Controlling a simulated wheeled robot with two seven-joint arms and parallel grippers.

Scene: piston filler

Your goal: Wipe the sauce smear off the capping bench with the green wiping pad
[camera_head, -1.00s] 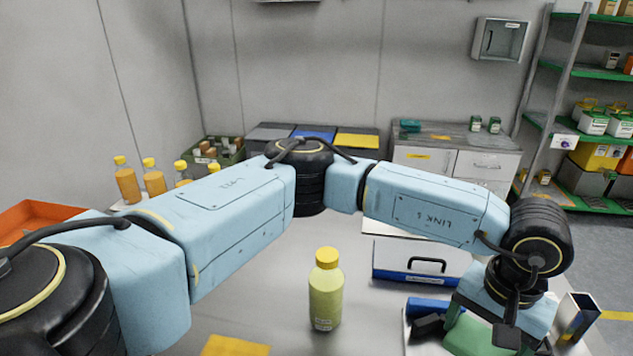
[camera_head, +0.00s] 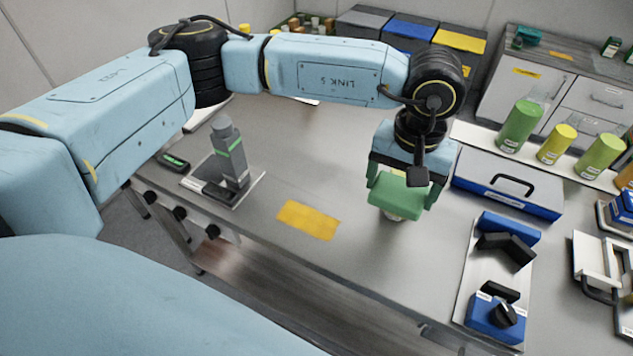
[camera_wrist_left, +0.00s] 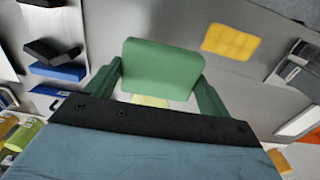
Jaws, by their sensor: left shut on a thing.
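My left gripper (camera_head: 400,192) is shut on the green wiping pad (camera_head: 395,191), above the grey bench (camera_head: 345,175). The pad also shows in the left wrist view (camera_wrist_left: 162,66), between the two green fingers (camera_wrist_left: 160,90). A pale yellow-green piece shows under the pad's edge in both views; most of it is hidden, and I cannot tell what it is. A flat yellow rectangle (camera_head: 308,220) lies on the bench, left of the gripper, and also shows in the wrist view (camera_wrist_left: 231,41). I cannot make out a sauce smear. My right gripper is not in view.
A grey device with a green band (camera_head: 230,155) stands on a plate at left. A blue-and-white case (camera_head: 507,187) lies right of the gripper. A tray (camera_head: 468,285) with blue and black pieces is at front right. Green and yellow containers (camera_head: 556,144) stand behind. Bench between device and gripper is mostly clear.

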